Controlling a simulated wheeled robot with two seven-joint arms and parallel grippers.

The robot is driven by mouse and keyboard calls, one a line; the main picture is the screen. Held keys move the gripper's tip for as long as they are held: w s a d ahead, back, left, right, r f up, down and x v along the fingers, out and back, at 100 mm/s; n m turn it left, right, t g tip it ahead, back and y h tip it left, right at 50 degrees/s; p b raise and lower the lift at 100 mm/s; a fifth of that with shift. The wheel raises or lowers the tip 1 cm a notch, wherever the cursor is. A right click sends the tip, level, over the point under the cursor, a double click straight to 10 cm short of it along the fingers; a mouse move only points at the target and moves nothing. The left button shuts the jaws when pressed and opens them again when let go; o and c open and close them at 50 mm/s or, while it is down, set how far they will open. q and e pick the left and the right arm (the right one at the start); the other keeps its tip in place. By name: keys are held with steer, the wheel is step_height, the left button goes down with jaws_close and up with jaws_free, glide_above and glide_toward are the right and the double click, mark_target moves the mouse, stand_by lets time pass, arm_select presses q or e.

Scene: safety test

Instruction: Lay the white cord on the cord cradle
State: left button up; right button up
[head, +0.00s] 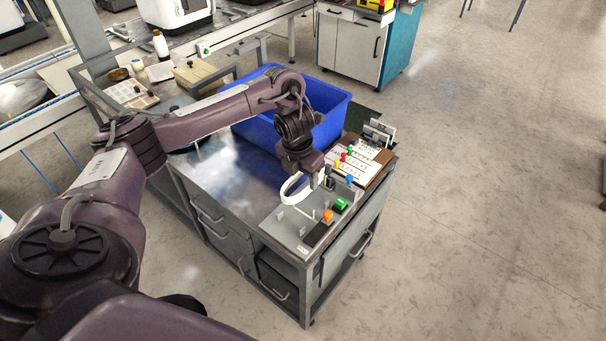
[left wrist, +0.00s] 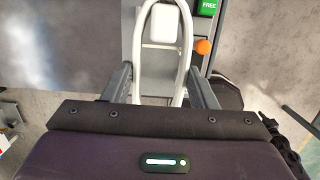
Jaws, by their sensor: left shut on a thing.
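The white cord (head: 286,190) hangs as a curved loop at my left gripper (head: 309,175), above the front part of the bench. My left gripper is shut on the cord. In the left wrist view the cord (left wrist: 147,28) forms a narrow loop running up from between the fingers (left wrist: 162,88), with a white block (left wrist: 166,24) inside the loop. A grey panel (head: 289,226) with small pale upright pieces lies below the cord; these may be the cord cradle, but I cannot tell for sure. Whether the cord touches the panel is unclear. My right gripper is out of view.
An orange knob (head: 327,215) and a green block (head: 342,203) sit on the panel's right side. A board with coloured pegs (head: 355,164) stands behind. A large blue bin (head: 334,118) is at the back. The bench top at left (head: 215,170) is clear.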

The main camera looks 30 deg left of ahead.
arm_select(q)
step_height(320, 180, down, 4)
steer(key=b, duration=0.3)
step_height(320, 180, down, 4)
steer(key=b, duration=0.3)
steer(key=shift+f+b, duration=1.55)
steer(key=shift+f, duration=0.4)
steer(key=o, duration=1.1)
steer(key=shift+o, duration=0.2)
steer(key=r+p, duration=0.1)
steer(key=r, duration=0.1)
steer(key=r+p, duration=0.1)
steer(key=r, duration=0.2)
steer(key=s+r+p, duration=0.1)
steer(key=r, duration=0.2)
steer(key=shift+a, duration=0.1)
steer(key=shift+f, duration=0.1)
